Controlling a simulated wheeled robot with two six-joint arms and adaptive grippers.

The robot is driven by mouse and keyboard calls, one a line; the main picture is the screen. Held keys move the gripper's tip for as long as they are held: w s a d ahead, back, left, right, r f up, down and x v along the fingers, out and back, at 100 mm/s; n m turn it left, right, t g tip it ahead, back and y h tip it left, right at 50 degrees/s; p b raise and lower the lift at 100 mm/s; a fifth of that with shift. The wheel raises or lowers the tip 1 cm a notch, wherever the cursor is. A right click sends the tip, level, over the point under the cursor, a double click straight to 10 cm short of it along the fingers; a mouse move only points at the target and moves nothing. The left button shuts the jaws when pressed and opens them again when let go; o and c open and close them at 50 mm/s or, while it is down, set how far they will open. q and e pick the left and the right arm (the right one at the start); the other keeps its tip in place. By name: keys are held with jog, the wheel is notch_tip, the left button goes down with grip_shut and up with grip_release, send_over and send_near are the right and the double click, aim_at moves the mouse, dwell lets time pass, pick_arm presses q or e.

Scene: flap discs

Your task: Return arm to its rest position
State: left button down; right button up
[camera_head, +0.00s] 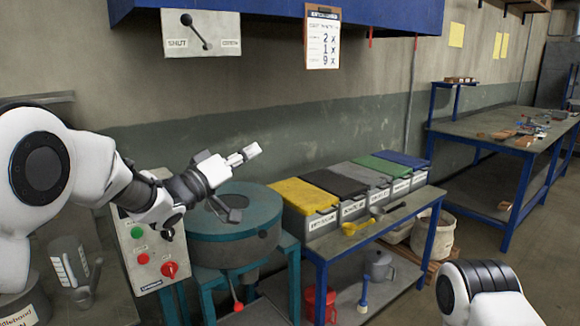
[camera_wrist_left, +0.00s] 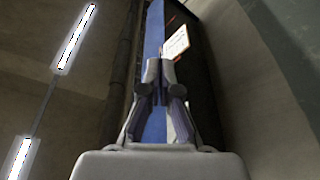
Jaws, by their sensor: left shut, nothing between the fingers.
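My left arm comes in from the left of the head view. My left gripper (camera_head: 243,155) is raised in the air above the round teal machine (camera_head: 235,240) and points right and slightly up. It is shut with nothing between its fingers. In the left wrist view the gripper (camera_wrist_left: 160,72) shows its two fingers together. Only a white and black link of my right arm shows at the bottom right of the head view; my right gripper is out of the picture.
A control panel (camera_head: 150,235) with buttons stands left of the machine. Bins with yellow (camera_head: 303,194), black, green and blue lids line the blue-framed bench at centre. A blue shelf (camera_head: 290,8) with a hanging sheet (camera_head: 322,42) is overhead. Another bench (camera_head: 490,130) stands behind at right.

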pick_arm(q)
notch_tip(320, 180, down, 10)
jog(key=w+a+n+y, duration=0.1)
jog(key=w+a+n, duration=0.1)
jog(key=w, duration=0.1)
jog(key=s+a+f+n+g+y, duration=0.2)
jog(key=s+f, duration=0.3)
jog(key=f, duration=0.7)
jog(key=s+a+f+n+g+y, duration=0.1)
jog(key=s+a+f+n+y, duration=0.2)
jog(key=f, duration=0.9)
jog(key=s+a+f+n+g+y, duration=0.15)
jog(key=s+f, duration=0.45)
jog(key=f, duration=0.7)
jog(key=s+a+f+m+g+y, duration=0.1)
jog(key=s+a+f+g+y, duration=0.15)
jog(key=s+f, duration=0.55)
jog(key=s+a+f+g+y, duration=0.2)
jog(key=s+f+g, duration=0.1)
jog(key=s, duration=0.8)
jog(key=s+a+m+g+y, duration=0.1)
jog(key=s+a+m+g, duration=0.1)
jog(key=s, duration=0.6)
jog(key=s+a+m+g, duration=0.2)
jog(key=s+m+g, duration=0.1)
jog(key=s, duration=0.5)
jog(key=shift+a+f+y, duration=0.15)
jog(key=shift+a+y, duration=0.1)
jog(key=shift+y, duration=0.15)
jog(key=shift+m, duration=0.25)
